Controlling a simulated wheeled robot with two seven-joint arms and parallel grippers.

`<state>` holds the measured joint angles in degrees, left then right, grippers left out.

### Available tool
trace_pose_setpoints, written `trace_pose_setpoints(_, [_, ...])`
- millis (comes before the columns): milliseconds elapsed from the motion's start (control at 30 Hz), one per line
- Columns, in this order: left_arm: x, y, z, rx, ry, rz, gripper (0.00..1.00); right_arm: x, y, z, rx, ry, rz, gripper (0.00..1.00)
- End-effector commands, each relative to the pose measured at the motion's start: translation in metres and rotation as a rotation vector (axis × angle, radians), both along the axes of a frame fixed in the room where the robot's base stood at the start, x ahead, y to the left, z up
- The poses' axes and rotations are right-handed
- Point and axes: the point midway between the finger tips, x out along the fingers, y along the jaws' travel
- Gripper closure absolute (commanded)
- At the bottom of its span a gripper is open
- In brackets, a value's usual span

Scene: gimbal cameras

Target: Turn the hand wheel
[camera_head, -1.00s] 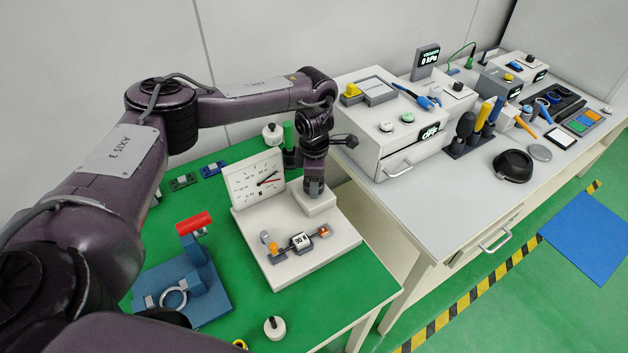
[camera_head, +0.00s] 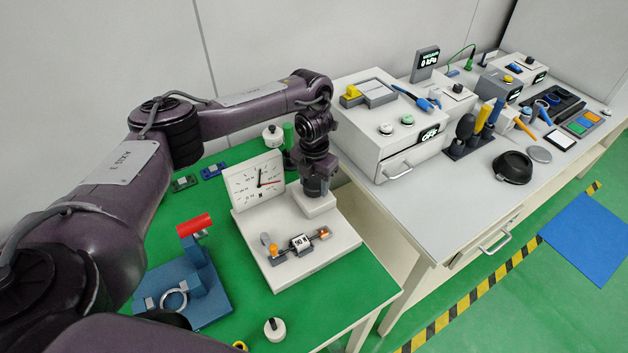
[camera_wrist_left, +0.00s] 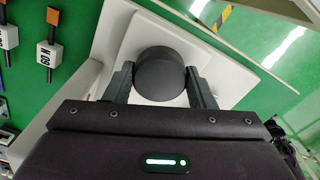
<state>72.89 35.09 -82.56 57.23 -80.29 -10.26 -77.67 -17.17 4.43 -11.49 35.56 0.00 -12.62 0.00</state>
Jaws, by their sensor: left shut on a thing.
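The hand wheel (camera_wrist_left: 160,72) is a dark round knob, seen from above in the left wrist view. My left gripper (camera_wrist_left: 160,84) is shut on it, with one finger against each side. In the head view my left gripper (camera_head: 314,188) points down over the white block on the white base plate (camera_head: 322,258), and my wrist hides the wheel there. My right gripper is not in view.
A small assembly with a block marked 90 (camera_head: 301,243) is on the base plate's front. A blue fixture with a red handle (camera_head: 194,224) stands to the left. A green post (camera_head: 288,135) stands behind. A grey bench (camera_head: 470,205) with instruments is to the right.

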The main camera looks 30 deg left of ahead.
Motion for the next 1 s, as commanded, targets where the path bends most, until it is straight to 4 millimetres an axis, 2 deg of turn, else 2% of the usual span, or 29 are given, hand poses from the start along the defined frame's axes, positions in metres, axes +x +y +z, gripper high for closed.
trace_pose_setpoints(1000, [0.002, 0.002, 0.005, -0.003, -0.008, 0.971, 0.73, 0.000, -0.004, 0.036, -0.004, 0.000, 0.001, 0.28])
